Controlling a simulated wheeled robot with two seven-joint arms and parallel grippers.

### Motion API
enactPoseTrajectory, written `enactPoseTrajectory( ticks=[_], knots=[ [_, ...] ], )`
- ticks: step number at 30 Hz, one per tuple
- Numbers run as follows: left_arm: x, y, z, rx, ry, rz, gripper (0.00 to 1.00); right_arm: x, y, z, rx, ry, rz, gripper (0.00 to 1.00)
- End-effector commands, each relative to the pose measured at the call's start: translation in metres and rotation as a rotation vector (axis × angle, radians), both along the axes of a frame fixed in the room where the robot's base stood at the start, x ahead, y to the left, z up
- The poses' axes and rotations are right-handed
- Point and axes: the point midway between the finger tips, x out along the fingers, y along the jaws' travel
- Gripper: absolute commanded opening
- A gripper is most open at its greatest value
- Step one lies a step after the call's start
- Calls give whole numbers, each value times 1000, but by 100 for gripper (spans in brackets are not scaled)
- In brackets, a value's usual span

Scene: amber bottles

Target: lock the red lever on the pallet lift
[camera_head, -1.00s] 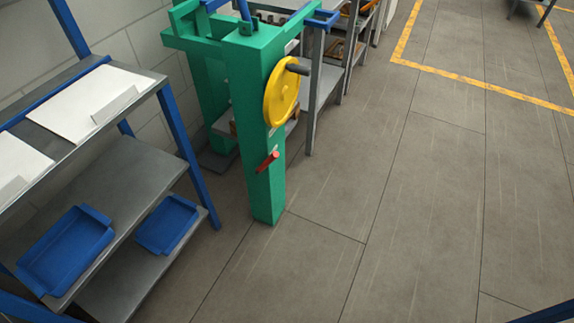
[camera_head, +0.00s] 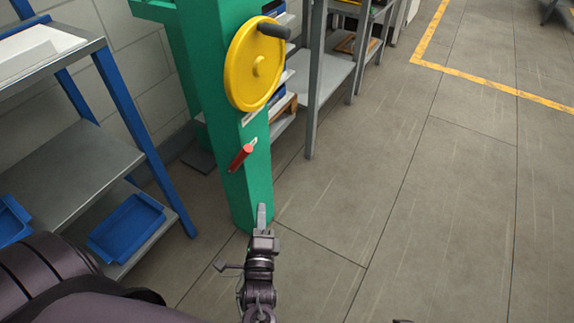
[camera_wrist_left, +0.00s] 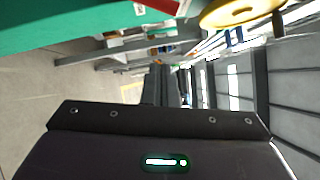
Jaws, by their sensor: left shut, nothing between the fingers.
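The pallet lift is a green column (camera_head: 248,190) with a yellow handwheel (camera_head: 256,64) on its side; the column also fills the upper left of the left wrist view (camera_wrist_left: 60,25). The red lever (camera_head: 241,157) sits on the column below the wheel and slants down to the left. In the left wrist view a red piece of it (camera_wrist_left: 160,4) shows at the top edge, mostly cut off. My left gripper (camera_head: 262,212) is shut and empty, below the lever and in front of the column's lower part. I cannot tell whether it touches the column. My right gripper is not in view.
A blue-framed shelf (camera_head: 150,150) with a blue tray (camera_head: 126,228) stands left of the column. Grey shelving (camera_head: 318,75) stands behind it. The floor to the right is clear, with a yellow line (camera_head: 490,84) farther back.

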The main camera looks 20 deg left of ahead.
Motion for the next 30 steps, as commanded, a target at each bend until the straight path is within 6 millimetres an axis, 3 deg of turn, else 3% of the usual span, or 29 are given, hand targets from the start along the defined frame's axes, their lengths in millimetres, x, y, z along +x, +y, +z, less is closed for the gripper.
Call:
enactPoseTrajectory(
  ticks=[6,17,23,30],
  knots=[
    [-4,4,16,78,-31,46,0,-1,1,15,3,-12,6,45],
    [-2,5,17,80,-31,47,0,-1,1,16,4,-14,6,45],
    [18,16,21,80,-34,47,0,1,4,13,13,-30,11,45],
    [63,40,30,80,-34,47,0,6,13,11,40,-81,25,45]
  ],
)
